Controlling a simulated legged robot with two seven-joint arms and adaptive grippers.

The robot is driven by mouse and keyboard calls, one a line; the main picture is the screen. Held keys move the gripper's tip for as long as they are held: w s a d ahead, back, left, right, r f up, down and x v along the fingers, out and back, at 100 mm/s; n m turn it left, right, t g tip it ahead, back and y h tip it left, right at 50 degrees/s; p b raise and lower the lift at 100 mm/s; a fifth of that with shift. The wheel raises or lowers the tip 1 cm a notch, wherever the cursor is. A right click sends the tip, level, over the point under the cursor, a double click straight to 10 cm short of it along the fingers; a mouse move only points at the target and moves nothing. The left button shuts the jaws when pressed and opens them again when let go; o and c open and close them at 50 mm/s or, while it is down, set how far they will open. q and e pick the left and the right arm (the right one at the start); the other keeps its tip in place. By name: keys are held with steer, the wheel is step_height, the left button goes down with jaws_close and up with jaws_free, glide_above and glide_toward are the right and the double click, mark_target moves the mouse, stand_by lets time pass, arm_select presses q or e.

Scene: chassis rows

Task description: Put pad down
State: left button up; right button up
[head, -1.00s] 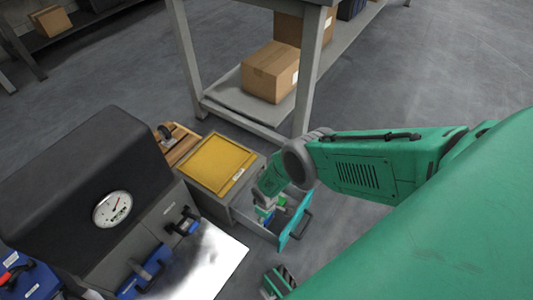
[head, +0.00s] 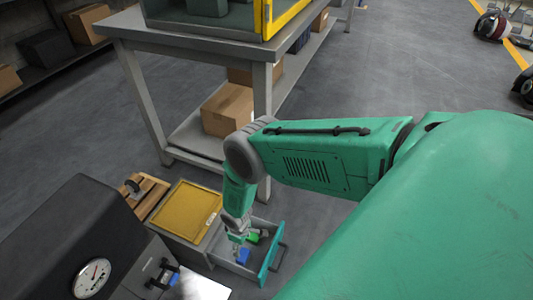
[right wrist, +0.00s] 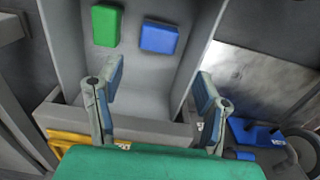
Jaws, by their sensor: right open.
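A green pad (right wrist: 106,25) and a blue pad (right wrist: 159,37) lie apart on the floor of an open drawer (right wrist: 140,82). In the head view the drawer has a teal front (head: 267,264), and the blue pad (head: 243,256) and green pad (head: 252,237) show inside it. My right gripper (right wrist: 160,78) is open, with nothing between its fingers, over the drawer's inner end. In the head view the right gripper (head: 238,236) is at the drawer, partly hidden by its own wrist. My left gripper is not in view.
A yellow panel (head: 187,211) tops the grey cabinet with the drawer. A dark machine with a gauge (head: 91,278) stands at the left. A workbench (head: 185,45) with cardboard boxes (head: 227,110) on its lower shelf stands behind.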

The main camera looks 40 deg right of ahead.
steer(key=s+d+r+m, duration=0.1)
steer(key=s+r+m, duration=0.3)
steer(key=s+r, duration=1.8)
step_height(320, 180, up, 4)
steer(key=shift+r, duration=0.2)
steer(key=shift+s+d, duration=0.1)
